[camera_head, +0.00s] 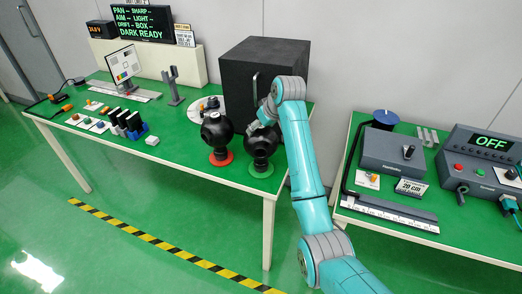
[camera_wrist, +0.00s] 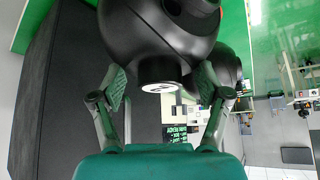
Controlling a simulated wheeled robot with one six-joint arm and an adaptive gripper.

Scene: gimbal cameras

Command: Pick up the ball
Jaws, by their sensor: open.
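Two black ball-shaped cameras stand near the front edge of the left table. One black ball (camera_head: 216,130) is on a red round base (camera_head: 221,158). The other black ball (camera_head: 262,143) is on a green round base (camera_head: 261,169). My gripper (camera_head: 263,122) is at the upper part of the ball on the green base. In the wrist view my gripper (camera_wrist: 161,85) is open, with one finger on each side of a large black ball (camera_wrist: 155,25) and its lens barrel. Whether the fingers touch it I cannot tell. The other ball (camera_wrist: 226,68) shows partly behind it.
A large black box (camera_head: 250,72) stands just behind the balls, close to my gripper. The left green table (camera_head: 180,165) also carries a test chart (camera_head: 124,62) and small blocks. A right table (camera_head: 365,190) holds a control console (camera_head: 475,160). The floor in front is clear.

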